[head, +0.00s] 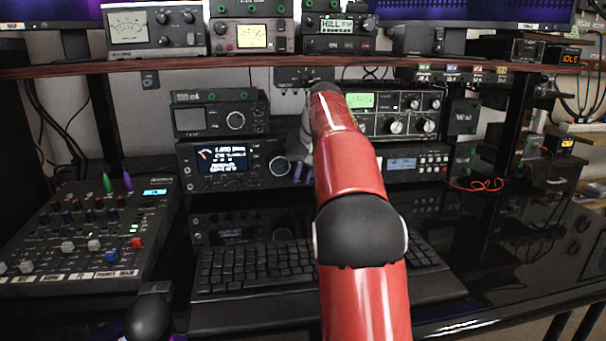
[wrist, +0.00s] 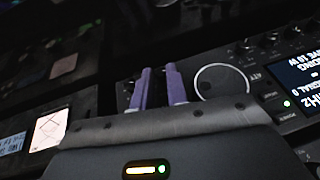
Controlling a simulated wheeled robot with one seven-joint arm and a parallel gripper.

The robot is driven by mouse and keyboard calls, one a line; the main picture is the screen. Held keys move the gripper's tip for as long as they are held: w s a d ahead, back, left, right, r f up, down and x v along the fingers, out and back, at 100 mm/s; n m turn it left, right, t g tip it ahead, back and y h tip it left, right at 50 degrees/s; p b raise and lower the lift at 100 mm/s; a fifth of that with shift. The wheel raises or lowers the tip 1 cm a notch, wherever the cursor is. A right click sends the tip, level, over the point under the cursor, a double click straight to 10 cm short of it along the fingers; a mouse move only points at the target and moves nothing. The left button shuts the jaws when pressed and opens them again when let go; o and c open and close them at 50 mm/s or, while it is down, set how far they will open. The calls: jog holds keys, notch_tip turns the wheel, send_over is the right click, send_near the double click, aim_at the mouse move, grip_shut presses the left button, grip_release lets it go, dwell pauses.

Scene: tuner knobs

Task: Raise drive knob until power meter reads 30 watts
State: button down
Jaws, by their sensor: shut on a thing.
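My gripper (wrist: 158,88) is shut, its two purple fingers close together at the end of the radio's front panel, beside the large round dial (wrist: 222,82). The small knob between the fingertips is mostly hidden, and its label cannot be read. In the head view, my gripper (head: 299,173) is partly hidden behind my red arm, at the right end of the black radio (head: 183,162) with the lit screen (head: 222,159). Analog meters stand on the upper shelf: a cream one (head: 129,24) and a yellow-lit one (head: 253,37). Which is the power meter, and its reading, I cannot tell.
A keyboard (head: 255,268) lies on the desk below the radio. A mixer (head: 85,240) stands at left. A tuner with a green meter and large knobs (head: 396,126) stands right of my arm. The shelf edge (head: 230,70) runs above. The glossy desk at right is mostly clear.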

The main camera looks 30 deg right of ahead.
jog(key=shift+s+d+r+y+p, duration=0.15)
jog(key=shift+d+y+p, duration=0.2)
jog(key=shift+y+p, duration=0.4)
jog(key=shift+d+f+m+t+y+p, duration=0.1)
jog(key=shift+f+m+t+y+p, duration=0.2)
jog(key=shift+y, duration=0.35)
jog(key=shift+d+f+m+t+y+p, duration=0.1)
jog(key=shift+m+t+y, duration=0.1)
jog(key=shift+t+y, duration=0.3)
jog(key=shift+a, duration=0.1)
jog(key=c, duration=1.7)
grip_release()
jog(key=shift+r, duration=0.15)
jog(key=v, duration=0.7)
jog(key=shift+s+d+r+p, duration=0.15)
jog(key=shift+d+r+p, duration=0.1)
jog(key=shift+p, duration=0.1)
